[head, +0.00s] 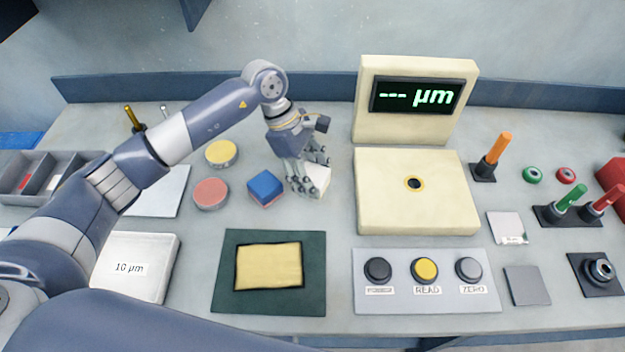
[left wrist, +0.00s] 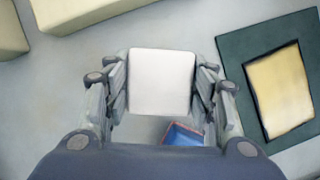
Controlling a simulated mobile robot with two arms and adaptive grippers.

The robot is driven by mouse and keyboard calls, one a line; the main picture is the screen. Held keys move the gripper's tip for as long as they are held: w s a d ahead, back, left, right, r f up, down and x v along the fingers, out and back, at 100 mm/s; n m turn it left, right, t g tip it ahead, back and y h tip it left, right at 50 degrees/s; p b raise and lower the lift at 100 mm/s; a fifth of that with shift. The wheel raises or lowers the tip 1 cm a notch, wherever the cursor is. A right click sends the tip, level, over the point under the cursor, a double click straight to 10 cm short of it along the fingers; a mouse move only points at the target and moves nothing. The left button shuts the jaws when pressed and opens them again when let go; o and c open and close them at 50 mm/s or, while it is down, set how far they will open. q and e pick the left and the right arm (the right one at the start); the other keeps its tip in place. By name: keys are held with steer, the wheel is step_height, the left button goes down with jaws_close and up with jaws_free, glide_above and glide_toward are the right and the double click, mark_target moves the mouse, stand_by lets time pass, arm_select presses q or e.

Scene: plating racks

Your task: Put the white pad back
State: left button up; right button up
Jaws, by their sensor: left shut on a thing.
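The white pad (head: 318,181) is a small white block at the middle of the bench, right of a blue block (head: 265,187). My left gripper (head: 309,186) points down over it and is shut on it. In the left wrist view the white pad (left wrist: 162,82) sits squarely between the two fingers of my left gripper (left wrist: 161,90). From these views I cannot tell whether the pad touches the bench. My right gripper is not in view.
A cream gauge (head: 417,190) with a display stands to the right. A yellow panel on a dark green mat (head: 226,281) lies in front. Yellow (head: 221,153) and pink (head: 211,193) round pads are left of the blue block. A button panel (head: 378,296) is at front right.

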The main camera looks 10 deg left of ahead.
arm_select(q)
steer(key=shift+f+p, duration=0.4)
steer(key=shift+f, duration=0.05)
step_height(320, 180, down, 2)
steer(key=shift+f+p, duration=0.1)
steer(key=shift+p, duration=0.5)
steer(key=shift+f, duration=0.2)
steer(key=shift+f+b, duration=0.15)
steer(key=shift+b, duration=0.15)
steer(key=o, duration=1)
